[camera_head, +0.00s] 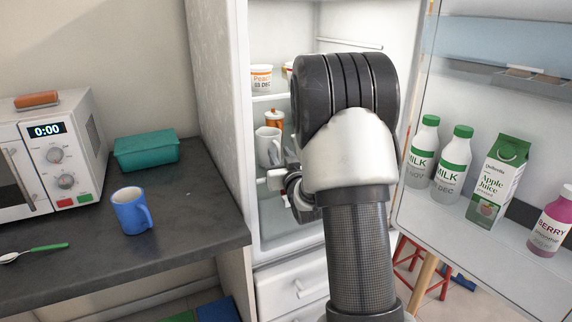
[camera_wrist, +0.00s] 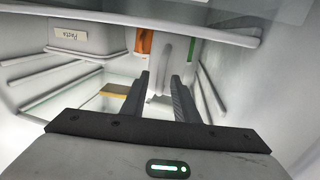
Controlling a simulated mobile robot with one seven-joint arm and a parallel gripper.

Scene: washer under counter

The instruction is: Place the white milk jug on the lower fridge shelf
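The white milk jug (camera_head: 267,146) is upright inside the open fridge in the head view, left of my arm. Its handle and pale body also show in the wrist view (camera_wrist: 165,62), between my fingers. My gripper (camera_wrist: 161,80) has its two dark fingers a small gap apart, one on each side of the handle, and it looks shut on it. In the head view my wrist hides most of the gripper. The lower fridge shelf (camera_wrist: 95,103) shows below and around the jug in the wrist view. The jug's base is hidden, so I cannot tell whether it touches the shelf.
An orange-topped container (camera_head: 275,120) stands behind the jug. A box labelled Pasta (camera_wrist: 82,37) is at the left. An upper shelf edge (camera_wrist: 115,17) runs overhead. The open fridge door (camera_head: 412,214) at the right holds milk bottles (camera_head: 452,165) and juice.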

